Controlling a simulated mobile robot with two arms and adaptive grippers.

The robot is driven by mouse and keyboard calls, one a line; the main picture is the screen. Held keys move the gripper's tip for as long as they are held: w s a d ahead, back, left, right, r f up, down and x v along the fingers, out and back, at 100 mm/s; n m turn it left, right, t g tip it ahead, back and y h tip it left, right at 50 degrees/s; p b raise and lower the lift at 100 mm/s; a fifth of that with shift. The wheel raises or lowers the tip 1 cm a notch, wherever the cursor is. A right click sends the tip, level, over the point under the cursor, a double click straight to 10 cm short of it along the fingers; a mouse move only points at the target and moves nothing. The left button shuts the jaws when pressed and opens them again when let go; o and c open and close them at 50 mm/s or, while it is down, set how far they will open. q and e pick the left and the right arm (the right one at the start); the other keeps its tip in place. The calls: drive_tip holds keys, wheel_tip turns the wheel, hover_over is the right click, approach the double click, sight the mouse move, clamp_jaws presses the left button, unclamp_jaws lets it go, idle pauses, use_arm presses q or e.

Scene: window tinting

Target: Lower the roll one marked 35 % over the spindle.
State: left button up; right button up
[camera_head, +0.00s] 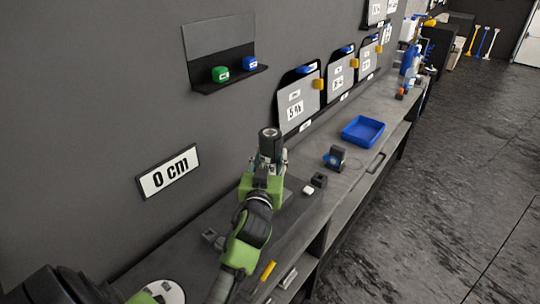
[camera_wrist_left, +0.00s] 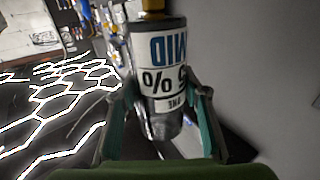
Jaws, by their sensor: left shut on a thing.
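My left gripper (camera_head: 270,158) is shut on a roll (camera_head: 269,141) and holds it upright above the bench, near the wall. In the left wrist view the roll (camera_wrist_left: 160,60) is a white-labelled cylinder between the teal fingers (camera_wrist_left: 168,112). Its label appears upside down, with "MID", a partly hidden number ending in "5 %", and a small word that looks like "ONE". The first digit is not visible. I cannot make out the spindle in either view; my arm covers part of the bench. My right gripper is not in view.
The dark bench (camera_head: 350,195) runs along the wall. It bears a blue tray (camera_head: 363,130), a small dark holder (camera_head: 337,158) and a yellow tool (camera_head: 268,271). A wall shelf (camera_head: 230,82) holds green and blue items. A "0 cm" sign (camera_head: 168,172) hangs left of my gripper.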

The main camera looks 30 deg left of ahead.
use_arm(q)
drive_tip(key=shift+f+b, duration=1.95)
drive_tip(key=shift+f, duration=0.55)
drive_tip(key=shift+f+b, duration=0.75)
drive_tip(key=shift+f, duration=0.2)
drive_tip(key=shift+f, duration=0.25)
drive_tip(key=o, duration=1.4)
